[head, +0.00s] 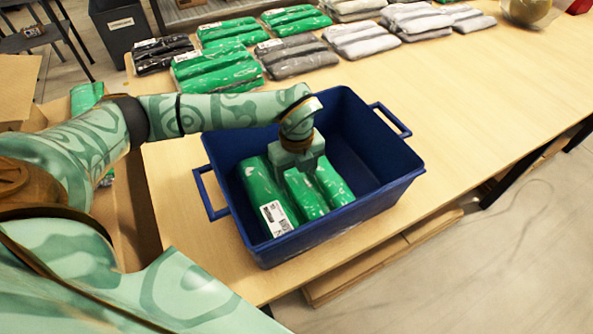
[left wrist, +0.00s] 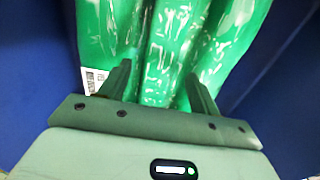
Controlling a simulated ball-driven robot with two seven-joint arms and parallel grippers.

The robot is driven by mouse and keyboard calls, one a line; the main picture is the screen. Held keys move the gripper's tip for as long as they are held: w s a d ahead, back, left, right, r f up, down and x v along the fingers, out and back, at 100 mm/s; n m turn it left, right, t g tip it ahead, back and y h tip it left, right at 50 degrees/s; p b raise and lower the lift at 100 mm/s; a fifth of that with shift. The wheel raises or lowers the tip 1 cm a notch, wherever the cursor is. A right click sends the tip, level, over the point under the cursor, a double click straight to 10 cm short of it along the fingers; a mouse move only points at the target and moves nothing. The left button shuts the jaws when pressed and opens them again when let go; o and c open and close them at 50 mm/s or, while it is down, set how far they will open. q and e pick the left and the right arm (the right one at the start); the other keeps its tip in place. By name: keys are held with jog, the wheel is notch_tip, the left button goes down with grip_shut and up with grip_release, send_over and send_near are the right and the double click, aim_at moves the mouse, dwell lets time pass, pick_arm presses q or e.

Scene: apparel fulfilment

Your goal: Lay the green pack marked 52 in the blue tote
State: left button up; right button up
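A green pack (head: 263,185) in clear wrap with several long rolls lies inside the blue tote (head: 368,152), below its rim. A white label (head: 276,216) sits on its near left end; its number is too small to read. My left gripper (head: 300,168) points down into the tote over the pack's middle roll. In the left wrist view, the two fingers (left wrist: 160,72) stand apart on either side of the middle roll of the green pack (left wrist: 170,40), with a small gap showing at the left finger. My right gripper is not in view.
Green, grey and white packs (head: 300,55) lie in rows at the back of the wooden table (head: 470,95). A dark bin (head: 122,25) stands at the back left. Another green pack (head: 86,96) shows by the cardboard (head: 14,82) at left. The table right of the tote is clear.

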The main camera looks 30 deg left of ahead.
aim_at(297, 182)
pick_arm(q)
notch_tip(297, 182, up, 12)
jog(key=p, duration=0.3)
dwell(0.4)
